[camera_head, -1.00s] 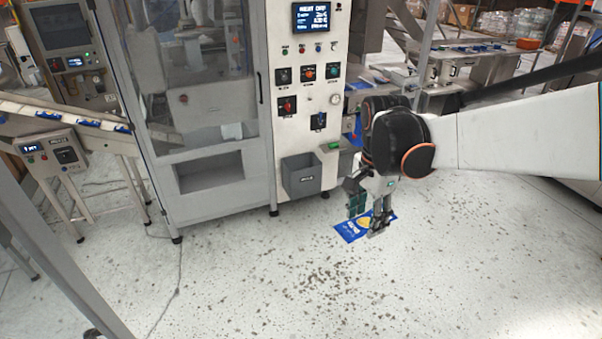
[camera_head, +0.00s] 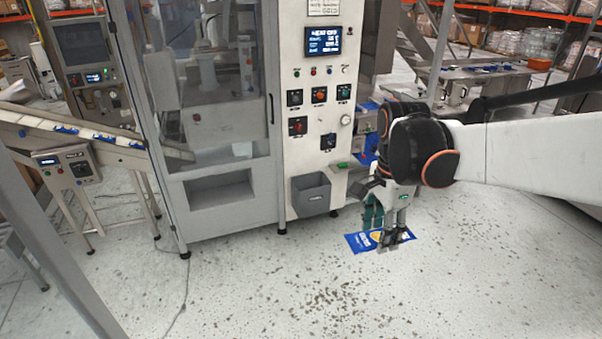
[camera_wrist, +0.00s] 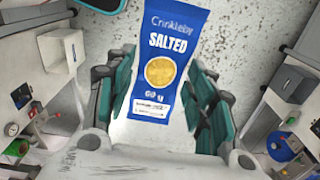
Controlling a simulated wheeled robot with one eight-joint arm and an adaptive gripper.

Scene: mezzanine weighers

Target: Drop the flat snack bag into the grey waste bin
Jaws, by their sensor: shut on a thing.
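The flat blue snack bag (camera_head: 357,243), marked "Crinkleby SALTED", is in the jaws of my gripper (camera_head: 393,238). In the wrist view the bag (camera_wrist: 163,50) extends away from between the fingers (camera_wrist: 165,105), its printed face toward the camera. The fingers hide part of it in the head view. It hangs low over the floor; I cannot tell whether it touches. The grey waste bin (camera_head: 311,196) is fixed low on the machine front, left of and apart from my gripper. A small grey bin (camera_wrist: 291,84) also shows at right in the wrist view.
The tall machine (camera_head: 228,215) with its control panel (camera_head: 320,90) stands behind the bin. A conveyor (camera_head: 80,130) slopes in at left, with a control box on legs (camera_head: 68,166). A pale box (camera_wrist: 62,50) shows at left in the wrist view.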

